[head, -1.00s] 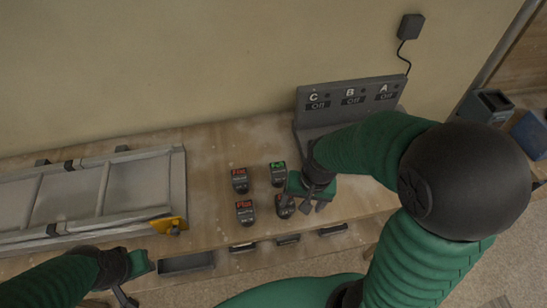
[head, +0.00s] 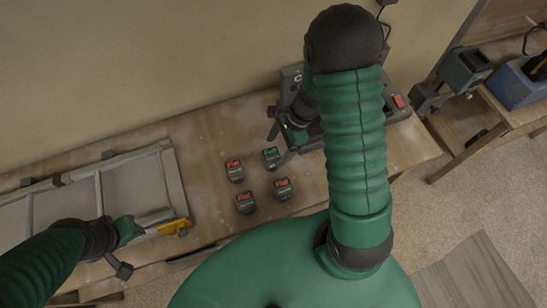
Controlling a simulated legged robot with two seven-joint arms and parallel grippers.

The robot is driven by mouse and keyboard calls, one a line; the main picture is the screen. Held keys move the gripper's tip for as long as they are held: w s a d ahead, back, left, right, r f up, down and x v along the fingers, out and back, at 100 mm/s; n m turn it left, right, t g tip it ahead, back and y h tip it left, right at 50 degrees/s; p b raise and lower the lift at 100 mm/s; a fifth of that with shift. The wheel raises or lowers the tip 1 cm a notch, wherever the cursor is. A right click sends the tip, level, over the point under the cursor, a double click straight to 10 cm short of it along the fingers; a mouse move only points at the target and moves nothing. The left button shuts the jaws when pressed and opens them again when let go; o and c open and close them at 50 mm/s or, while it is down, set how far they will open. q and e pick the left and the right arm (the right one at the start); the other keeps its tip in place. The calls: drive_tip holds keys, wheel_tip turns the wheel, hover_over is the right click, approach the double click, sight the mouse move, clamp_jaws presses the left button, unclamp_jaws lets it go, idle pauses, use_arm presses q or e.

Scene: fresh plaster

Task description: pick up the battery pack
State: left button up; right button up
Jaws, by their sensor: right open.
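Several small dark battery packs sit on the wooden bench. One has a green label (head: 271,157). The others have red labels: one to its left (head: 235,170), one at the front left (head: 245,202) and one at the front right (head: 283,188). My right gripper (head: 279,140) is open and empty, close to the green-labelled pack, up and to its right in the picture. Whether it touches that pack is unclear. My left gripper (head: 122,250) is over the front of the ladder at the left; its jaw opening is unclear.
A dark charging dock (head: 291,76) stands at the back of the bench, mostly hidden by my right arm. A red patch (head: 398,101) shows at its right end. A side table (head: 495,118) with boxes is at right.

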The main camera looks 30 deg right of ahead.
sight(271, 154)
drive_tip(key=x, duration=0.2)
drive_tip(key=a+x, duration=0.1)
drive_tip(key=x, duration=0.2)
drive_tip(key=shift+a, duration=0.15)
drive_tip(key=shift+a+f, duration=0.2)
drive_tip(key=shift+f, duration=0.15)
drive_tip(key=shift+d+f, duration=0.1)
drive_tip(key=shift+d, duration=0.1)
drive_tip(key=shift+c, duration=0.3)
drive_tip(key=shift+w+d, duration=0.15)
drive_tip(key=c, duration=0.5)
drive_tip(key=shift+a, duration=0.2)
clamp_jaws()
